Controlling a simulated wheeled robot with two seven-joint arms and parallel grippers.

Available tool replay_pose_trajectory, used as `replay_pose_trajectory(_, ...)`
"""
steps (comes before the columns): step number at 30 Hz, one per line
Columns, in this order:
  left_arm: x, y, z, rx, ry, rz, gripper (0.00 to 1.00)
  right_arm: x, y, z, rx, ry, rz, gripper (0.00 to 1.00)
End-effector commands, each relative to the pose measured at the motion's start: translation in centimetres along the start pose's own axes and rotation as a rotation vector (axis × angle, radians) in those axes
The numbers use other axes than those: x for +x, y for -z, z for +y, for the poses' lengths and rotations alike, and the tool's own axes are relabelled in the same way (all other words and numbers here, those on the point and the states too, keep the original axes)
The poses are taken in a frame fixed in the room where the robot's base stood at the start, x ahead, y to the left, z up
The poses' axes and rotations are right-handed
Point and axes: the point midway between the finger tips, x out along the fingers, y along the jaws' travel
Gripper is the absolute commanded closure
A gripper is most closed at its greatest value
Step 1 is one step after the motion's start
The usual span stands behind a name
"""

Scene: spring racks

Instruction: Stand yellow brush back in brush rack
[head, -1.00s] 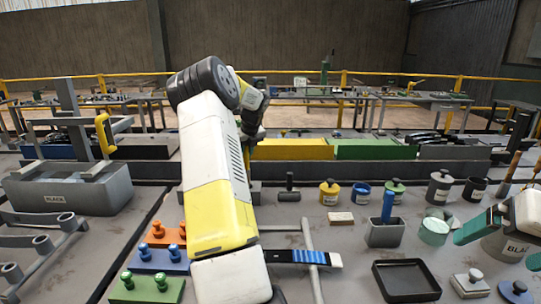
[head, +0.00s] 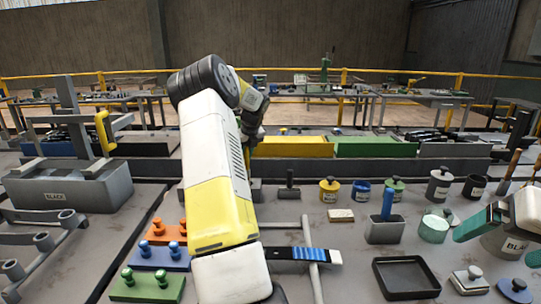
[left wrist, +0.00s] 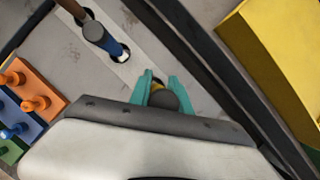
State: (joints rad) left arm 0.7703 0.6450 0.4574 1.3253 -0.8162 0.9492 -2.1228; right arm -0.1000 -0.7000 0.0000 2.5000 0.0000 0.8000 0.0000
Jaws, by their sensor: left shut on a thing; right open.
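My left gripper (left wrist: 161,88) has teal fingers shut on the yellow brush (left wrist: 157,87), of which a dark round end and a bit of yellow show in the left wrist view. The brush rack (left wrist: 124,68) looks like a pale strip with round holes. A blue-handled brush and a brown-handled one stand in it, just up and left of my fingers. I cannot tell whether the held brush is in a hole. In the head view my white and yellow left arm hides that gripper and the rack. My right gripper (head: 480,222) is open at the right edge.
Orange, blue and green peg blocks (head: 147,287) lie left of my left arm. A black tray (head: 405,292) and a grey bin (head: 385,234) with a blue handle stand right of it. Yellow and green bins (head: 290,147) line the back. A yellow block (left wrist: 275,60) is in the left wrist view.

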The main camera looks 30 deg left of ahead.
Motion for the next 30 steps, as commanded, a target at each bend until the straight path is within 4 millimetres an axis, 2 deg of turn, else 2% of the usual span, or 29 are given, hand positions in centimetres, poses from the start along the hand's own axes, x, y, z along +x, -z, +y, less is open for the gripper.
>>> replay_pose_trajectory(30,1.9,0.8,0.0,0.0,0.0,0.001,1.0,0.0,0.0,0.0,0.0,0.0,0.0,0.06)
